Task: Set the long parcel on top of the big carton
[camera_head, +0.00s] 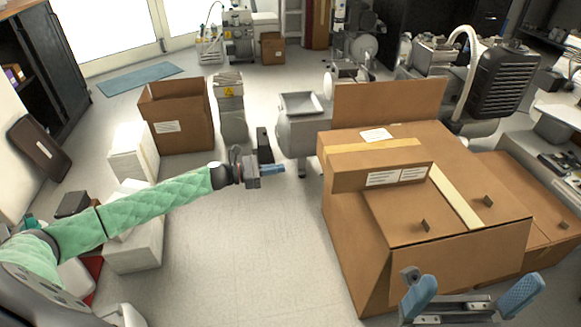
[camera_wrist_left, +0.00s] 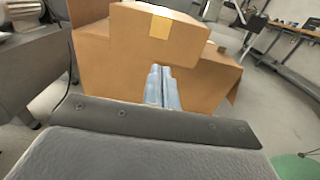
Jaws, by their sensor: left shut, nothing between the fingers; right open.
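The long parcel (camera_head: 350,178) is a brown box with a tape strip and white labels. It lies flat on the far left part of the top of the big carton (camera_head: 450,258), its left end at about the carton's left edge. The left wrist view shows the parcel's taped end (camera_wrist_left: 185,35) above the carton's side (camera_wrist_left: 95,60). My left gripper (camera_head: 281,168) is shut and empty, a short way left of the parcel and apart from it. Its blue fingers (camera_wrist_left: 162,75) point at the carton. My right gripper (camera_head: 473,298) is open and empty in front of the carton.
An open carton flap stands behind the parcel. Another brown carton (camera_head: 540,205) adjoins on the right. A grey machine (camera_head: 302,130) stands left of the big carton. An open box (camera_head: 182,125) and white boxes (camera_head: 133,155) stand at the left. The floor between is clear.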

